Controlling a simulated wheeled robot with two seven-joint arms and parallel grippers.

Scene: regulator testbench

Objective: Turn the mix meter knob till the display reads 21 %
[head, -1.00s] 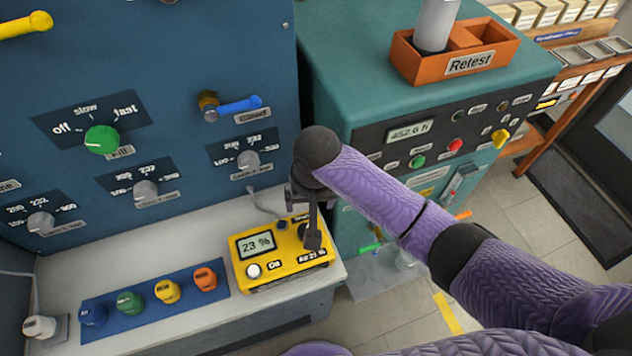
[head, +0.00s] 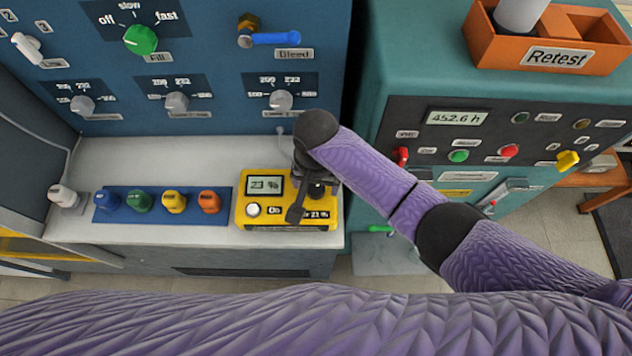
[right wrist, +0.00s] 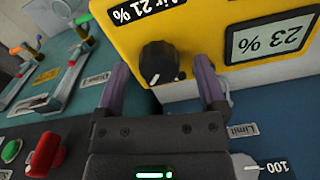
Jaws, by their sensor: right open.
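The yellow mix meter (head: 238,222) stands at the right end of the light bench. Its display (head: 264,186) reads 23 %; it shows upside down in the right wrist view (right wrist: 268,40). The black knob (right wrist: 161,64) with a white pointer mark sits beside the "Air 21 %" label. My right gripper (head: 304,202) is over the meter's right part and partly covers it in the head view. In the right wrist view its open fingers (right wrist: 161,68) are on either side of the knob, with gaps showing. My left gripper is not in view.
A blue strip (head: 165,191) with several coloured caps lies left of the meter. A blue panel (head: 205,60) with knobs rises behind. A teal cabinet (head: 395,200) stands to the right, bearing an orange "Retest" box (head: 483,40).

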